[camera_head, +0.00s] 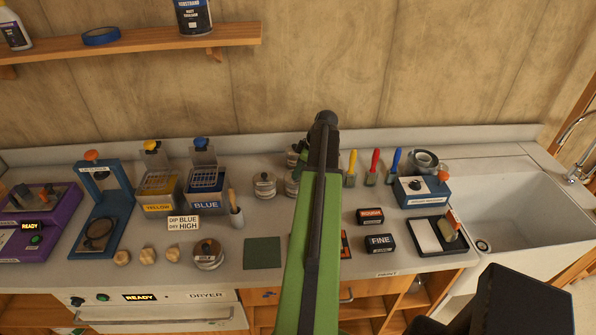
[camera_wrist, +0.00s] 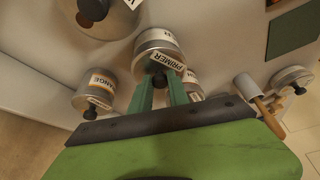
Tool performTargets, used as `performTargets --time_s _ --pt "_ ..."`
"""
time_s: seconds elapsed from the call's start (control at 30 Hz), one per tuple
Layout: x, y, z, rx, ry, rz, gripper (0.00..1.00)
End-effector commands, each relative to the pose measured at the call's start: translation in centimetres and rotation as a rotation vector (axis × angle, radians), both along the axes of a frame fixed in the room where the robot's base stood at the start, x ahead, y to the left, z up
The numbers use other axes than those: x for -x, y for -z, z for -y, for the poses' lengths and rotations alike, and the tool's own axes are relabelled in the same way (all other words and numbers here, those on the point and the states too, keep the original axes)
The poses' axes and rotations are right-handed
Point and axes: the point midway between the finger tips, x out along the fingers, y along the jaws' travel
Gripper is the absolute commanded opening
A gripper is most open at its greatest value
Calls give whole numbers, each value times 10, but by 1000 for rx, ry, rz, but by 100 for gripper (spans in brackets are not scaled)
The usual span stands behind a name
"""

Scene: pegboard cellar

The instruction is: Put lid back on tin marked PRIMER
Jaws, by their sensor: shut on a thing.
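In the wrist view, my gripper (camera_wrist: 160,80) has its two green fingers closed around a dark knob at the centre. The knob belongs to the round metal lid (camera_wrist: 149,61) held by the fingers, beside a label reading PRIMER. A silver tin (camera_wrist: 152,38) with a pale label is directly behind the lid. I cannot tell whether the lid rests on it or hangs just clear. Small silver tins (camera_head: 265,185) stand left of the arm there.
A tin labelled with letters ending ANGE (camera_wrist: 97,88) and another tin (camera_wrist: 193,86) stand close by in the wrist view. Handled tools (camera_head: 373,167) stand right of my arm. A green mat (camera_head: 262,253) lies bare on the counter.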

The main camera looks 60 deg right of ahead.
Motion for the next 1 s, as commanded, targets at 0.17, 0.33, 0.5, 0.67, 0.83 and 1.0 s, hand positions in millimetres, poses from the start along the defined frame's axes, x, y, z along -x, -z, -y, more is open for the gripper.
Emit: performTargets --time_s 0.17,0.33,0.5,0.67,0.83,1.0 --pt "0 1 0 0 0 0 0" --pt "0 0 0 0 0 0 0" --pt "0 0 0 0 -1 0 29" --pt "-1 0 0 0 -1 0 47" --pt "-1 0 0 0 -1 0 47" --pt "-1 0 0 0 -1 0 65"
